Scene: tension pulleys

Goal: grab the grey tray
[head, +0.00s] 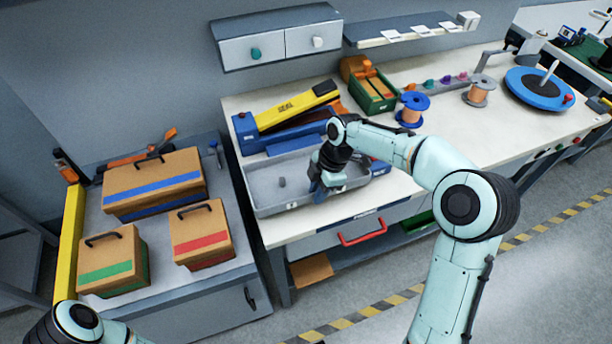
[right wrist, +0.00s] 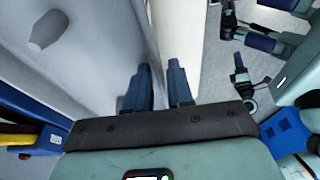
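The grey tray (head: 262,186) is a wide, shallow, open box on the white workbench. It also fills the left of the right wrist view (right wrist: 95,60). My right gripper (head: 320,190) points down at the tray's near side, right of its middle. In the right wrist view its two blue fingers (right wrist: 159,88) are apart, one on each side of the tray's near rim. I cannot see clear contact with the wall. My left gripper is out of view; only part of my left arm shows at the bottom left.
A small grey peg (head: 282,182) stands in the tray. A blue and yellow tool (head: 290,106) lies just behind it. Cases with striped labels (head: 155,184) stand on the grey cabinet at left. A red-handled drawer (head: 362,232) is below the bench top.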

